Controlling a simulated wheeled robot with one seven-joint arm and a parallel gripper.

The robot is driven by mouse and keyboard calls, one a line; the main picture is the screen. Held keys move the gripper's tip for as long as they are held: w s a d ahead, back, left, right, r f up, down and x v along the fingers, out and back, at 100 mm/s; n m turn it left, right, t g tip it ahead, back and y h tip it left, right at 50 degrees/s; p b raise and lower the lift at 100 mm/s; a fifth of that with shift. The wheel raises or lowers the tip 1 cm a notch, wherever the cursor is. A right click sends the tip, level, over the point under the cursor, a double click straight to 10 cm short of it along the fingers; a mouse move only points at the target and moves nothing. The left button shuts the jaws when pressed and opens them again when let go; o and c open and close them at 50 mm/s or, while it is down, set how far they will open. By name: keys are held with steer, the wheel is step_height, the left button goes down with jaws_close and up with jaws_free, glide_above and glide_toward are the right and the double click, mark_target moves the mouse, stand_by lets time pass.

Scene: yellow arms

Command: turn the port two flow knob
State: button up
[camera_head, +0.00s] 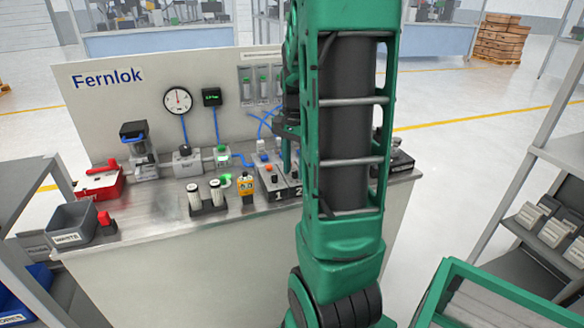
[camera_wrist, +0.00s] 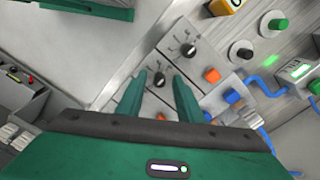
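The port two flow knob (camera_wrist: 160,80) is a small black knob with a pointer on a pale face plate in the wrist view. My gripper (camera_wrist: 159,76) is open, its two green fingers on either side of this knob in the picture. I cannot tell whether they touch it or are still above it. An orange button (camera_wrist: 160,115) shows between the fingers, nearer the palm. The port one knob (camera_wrist: 188,49) is on the neighbouring plate, up and right, outside the fingers. In the head view the block marked 2 (camera_head: 298,191) is partly hidden by my arm.
Port one's block (camera_head: 278,196) stands left of port two. The backboard (camera_head: 130,80) rises behind. The bench front edge is mostly clear.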

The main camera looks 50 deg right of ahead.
jaws_close()
steer(key=shift+n, duration=0.4)
steer(key=n, duration=0.3)
steer(key=shift+r+n, duration=0.1)
steer(key=shift+n, duration=0.2)
steer(key=shift+w+n, duration=0.1)
steer(key=shift+n, duration=2.1)
jaws_free()
